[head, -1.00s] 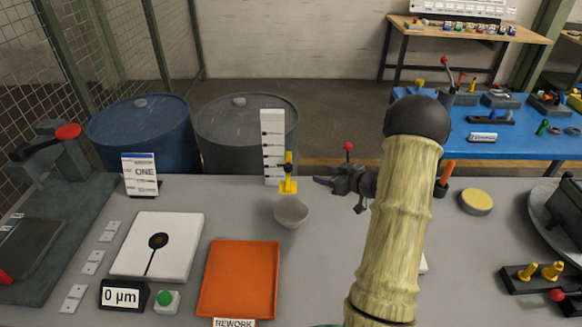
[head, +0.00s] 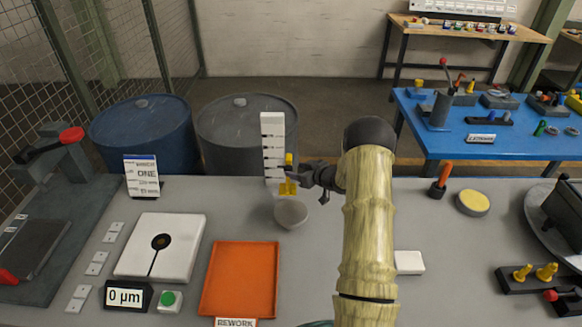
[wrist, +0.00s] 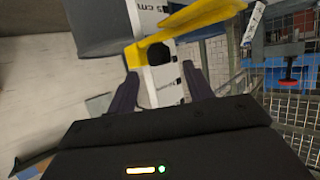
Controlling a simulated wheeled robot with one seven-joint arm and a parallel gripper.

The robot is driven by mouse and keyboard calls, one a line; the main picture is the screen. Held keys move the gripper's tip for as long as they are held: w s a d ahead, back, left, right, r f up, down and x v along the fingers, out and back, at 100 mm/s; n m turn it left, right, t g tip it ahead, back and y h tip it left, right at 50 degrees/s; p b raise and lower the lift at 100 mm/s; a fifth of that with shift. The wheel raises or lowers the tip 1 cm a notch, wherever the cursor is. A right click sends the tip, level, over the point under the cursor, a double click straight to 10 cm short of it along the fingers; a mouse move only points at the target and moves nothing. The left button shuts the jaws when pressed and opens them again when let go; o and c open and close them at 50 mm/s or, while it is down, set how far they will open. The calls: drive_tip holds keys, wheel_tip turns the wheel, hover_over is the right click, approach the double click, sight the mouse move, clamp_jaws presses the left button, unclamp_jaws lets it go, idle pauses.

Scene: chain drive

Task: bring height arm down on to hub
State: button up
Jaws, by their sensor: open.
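The height arm is a yellow piece (head: 288,187) on a white upright scale post (head: 272,135) with black marks, at the back middle of the bench. My gripper (head: 300,175) is at the yellow arm from its right side. In the wrist view the jaws (wrist: 160,90) are open, with the white post and the yellow arm (wrist: 185,30) showing between and beyond the fingers. I cannot tell whether a finger touches the arm. A round grey-white dish-like piece (head: 291,213), possibly the hub, sits on the bench just in front of and below the yellow arm.
An orange rework tray (head: 240,280) lies in front of the post. A white plate (head: 160,247) with a dark disc, a 0 µm display (head: 125,296) and a green button (head: 168,299) are on the left. Blue and grey drums (head: 245,135) stand behind the bench.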

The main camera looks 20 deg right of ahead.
sight(290, 169)
drive_tip(key=shift+p+x, duration=0.3)
drive_tip(key=shift+x, duration=1.65)
clamp_jaws()
